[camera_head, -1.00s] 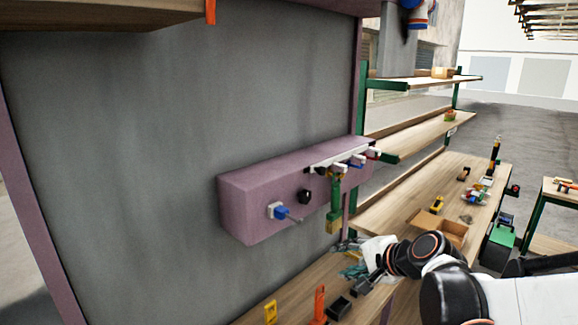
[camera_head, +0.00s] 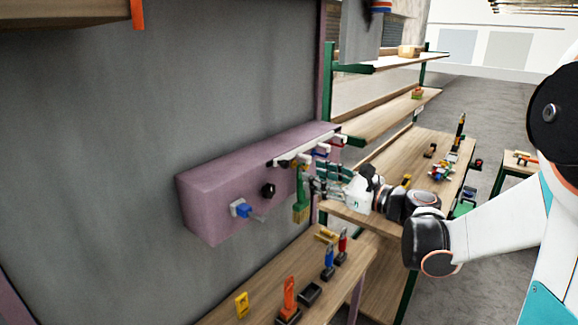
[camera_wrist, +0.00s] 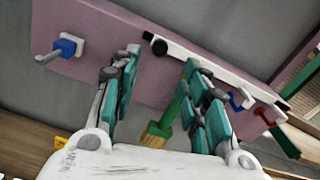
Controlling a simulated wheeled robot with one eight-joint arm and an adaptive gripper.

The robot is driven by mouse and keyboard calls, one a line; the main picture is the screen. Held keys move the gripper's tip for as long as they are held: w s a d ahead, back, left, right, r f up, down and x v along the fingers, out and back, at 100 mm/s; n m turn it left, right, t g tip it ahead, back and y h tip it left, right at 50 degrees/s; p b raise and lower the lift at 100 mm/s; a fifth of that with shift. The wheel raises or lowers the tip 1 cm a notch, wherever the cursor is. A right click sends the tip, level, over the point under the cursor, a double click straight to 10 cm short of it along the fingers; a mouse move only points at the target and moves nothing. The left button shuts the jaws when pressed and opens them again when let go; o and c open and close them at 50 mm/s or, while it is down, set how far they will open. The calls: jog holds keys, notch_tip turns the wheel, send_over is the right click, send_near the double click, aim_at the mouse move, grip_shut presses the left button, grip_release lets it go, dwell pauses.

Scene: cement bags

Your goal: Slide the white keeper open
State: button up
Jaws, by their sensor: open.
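A long white bar (camera_head: 305,145) runs along the upper right front of a purple box (camera_head: 225,190); it also crosses the wrist view (camera_wrist: 205,57). A white plate with a blue block (camera_head: 240,208) sits at the box's left end, also in the wrist view (camera_wrist: 67,46). I cannot tell which white part is the keeper. A green-handled brush (camera_head: 300,205) hangs below the bar; in the wrist view the brush (camera_wrist: 157,130) shows between my fingers. My gripper (camera_head: 316,182) is open in front of the box, right beside the brush; its fingers (camera_wrist: 161,60) straddle the brush's line, apparently empty.
A black knob (camera_head: 268,190) sticks out left of the brush. Blue and red items (camera_wrist: 252,106) hang right of my right finger. Below, a wooden bench (camera_head: 260,285) carries upright orange, blue and red tools. Green-framed shelves (camera_head: 390,62) stand behind right.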

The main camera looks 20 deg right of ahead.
aim_at(287, 165)
jog(key=x, duration=0.9)
jog(key=shift+w+a, duration=0.15)
jog(key=shift+w, duration=0.05)
grip_shut()
jog(key=w+d, duration=0.2)
jog(key=d, duration=0.1)
jog(key=w+d+b, duration=0.1)
jog(key=shift+d+f, duration=0.1)
jog(key=shift+d, duration=0.05)
